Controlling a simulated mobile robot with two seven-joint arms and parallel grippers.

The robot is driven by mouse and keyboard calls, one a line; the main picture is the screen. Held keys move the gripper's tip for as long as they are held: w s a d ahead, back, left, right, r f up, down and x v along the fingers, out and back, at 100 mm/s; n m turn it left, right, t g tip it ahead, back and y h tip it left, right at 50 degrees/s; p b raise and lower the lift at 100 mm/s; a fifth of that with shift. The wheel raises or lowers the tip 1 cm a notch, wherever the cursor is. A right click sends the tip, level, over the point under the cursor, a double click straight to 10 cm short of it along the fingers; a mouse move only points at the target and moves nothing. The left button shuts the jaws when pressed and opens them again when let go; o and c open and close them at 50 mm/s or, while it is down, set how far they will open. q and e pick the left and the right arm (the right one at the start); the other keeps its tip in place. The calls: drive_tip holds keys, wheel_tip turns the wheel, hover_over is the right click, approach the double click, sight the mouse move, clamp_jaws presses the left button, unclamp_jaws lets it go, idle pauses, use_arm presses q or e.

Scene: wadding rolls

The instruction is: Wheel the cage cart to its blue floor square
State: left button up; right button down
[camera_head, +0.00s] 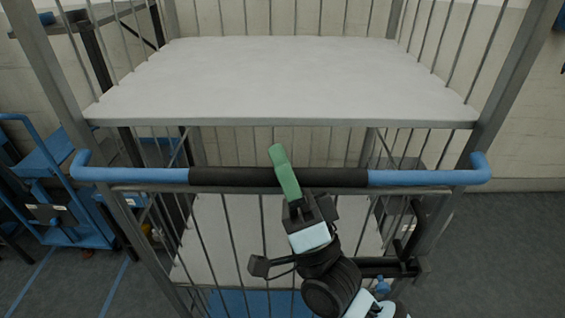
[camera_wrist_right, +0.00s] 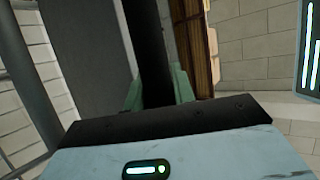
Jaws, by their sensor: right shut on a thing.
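The cage cart (camera_head: 280,125) stands straight in front of me, with grey posts, wire bars and pale empty shelves. Its blue push handle (camera_head: 140,174) runs across the view and has a black grip (camera_head: 235,177) in the middle. My right gripper (camera_head: 284,172) is shut on the black grip, its green fingers around it. In the right wrist view the dark bar (camera_wrist_right: 150,45) passes between the green fingertips. A blue patch (camera_head: 255,302) shows low through the bars; I cannot tell whether it is the floor square or part of the cart. My left gripper is out of view.
A blue trolley (camera_head: 65,195) stands on the floor to the left of the cart. Blue lines (camera_head: 118,285) mark the grey floor there. A pale block wall (camera_head: 520,130) is close behind the cart. The floor at the right (camera_head: 510,250) is clear.

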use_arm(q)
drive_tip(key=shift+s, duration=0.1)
use_arm(e)
drive_tip(key=shift+s, duration=0.1)
drive_tip(key=c, duration=1.2)
unclamp_jaws()
drive_tip(key=shift+o, duration=0.2)
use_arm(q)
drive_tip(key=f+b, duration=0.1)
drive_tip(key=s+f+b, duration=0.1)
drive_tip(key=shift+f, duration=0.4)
use_arm(e)
drive_tip(key=v, duration=0.8)
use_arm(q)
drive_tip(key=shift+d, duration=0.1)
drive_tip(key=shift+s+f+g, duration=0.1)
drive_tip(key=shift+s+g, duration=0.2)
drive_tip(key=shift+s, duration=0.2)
